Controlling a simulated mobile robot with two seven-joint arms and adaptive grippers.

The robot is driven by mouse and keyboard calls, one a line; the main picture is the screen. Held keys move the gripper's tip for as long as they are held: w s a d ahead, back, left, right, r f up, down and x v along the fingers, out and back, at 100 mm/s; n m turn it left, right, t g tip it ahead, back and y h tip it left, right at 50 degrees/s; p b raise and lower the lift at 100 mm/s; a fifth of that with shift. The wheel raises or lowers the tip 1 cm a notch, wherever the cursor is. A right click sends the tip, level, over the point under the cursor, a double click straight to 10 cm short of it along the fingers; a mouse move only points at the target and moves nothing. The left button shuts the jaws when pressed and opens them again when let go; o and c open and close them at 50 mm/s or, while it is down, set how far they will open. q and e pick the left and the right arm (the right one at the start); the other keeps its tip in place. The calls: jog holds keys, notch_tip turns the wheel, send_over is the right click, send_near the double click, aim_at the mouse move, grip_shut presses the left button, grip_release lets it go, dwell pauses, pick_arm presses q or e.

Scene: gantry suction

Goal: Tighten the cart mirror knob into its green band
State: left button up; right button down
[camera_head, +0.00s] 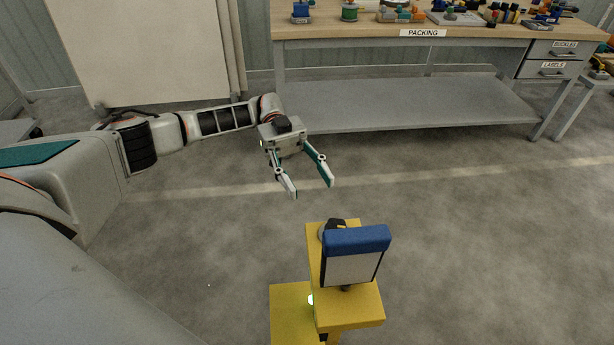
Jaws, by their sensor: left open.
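A yellow cart or stand (350,312) is at the bottom centre of the head view. On it is a tilted panel with a blue top (357,239) and a pale grey face (350,269), which may be the mirror. A dark round part (328,228) shows behind its upper left, and a small dark part (346,288) below it; I cannot tell which is the knob.
A packing bench (420,33) with a lower shelf (405,103) and small coloured items on top stands at the back. A large pale board (140,50) stands at the back left. The grey floor (480,230) right of the stand is clear.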

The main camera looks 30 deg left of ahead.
aim_at(327, 221)
pick_arm(q)
jog(key=shift+w+a, duration=0.1)
jog(key=s+n+t+h+p, duration=0.1)
jog(key=s+t+p, duration=0.1)
jog(key=p, duration=0.1)
jog(key=s+d+n+t+h+p, duration=0.1)
jog(key=n+t+p, duration=0.1)
jog(key=p, duration=0.2)
jog(key=s+d+n+t+h+p, duration=0.1)
jog(key=s+t+p, duration=0.1)
jog(key=p, duration=0.1)
jog(key=shift+s+d+f+p, duration=0.1)
jog(key=shift+s+d+p, duration=0.05)
jog(key=shift+s+p, duration=0.15)
jog(key=p+x, duration=0.2)
jog(key=x, duration=0.3)
jog(key=shift+d, duration=0.4)
jog(key=shift+x, duration=0.8)
jog(key=shift+f, duration=0.1)
pick_arm(e)
notch_tip(327, 221, up, 12)
jog(key=a, duration=0.1)
jog(key=shift+w+a+y, duration=0.2)
jog(key=shift+w+y, duration=0.1)
jog(key=shift+w, duration=0.15)
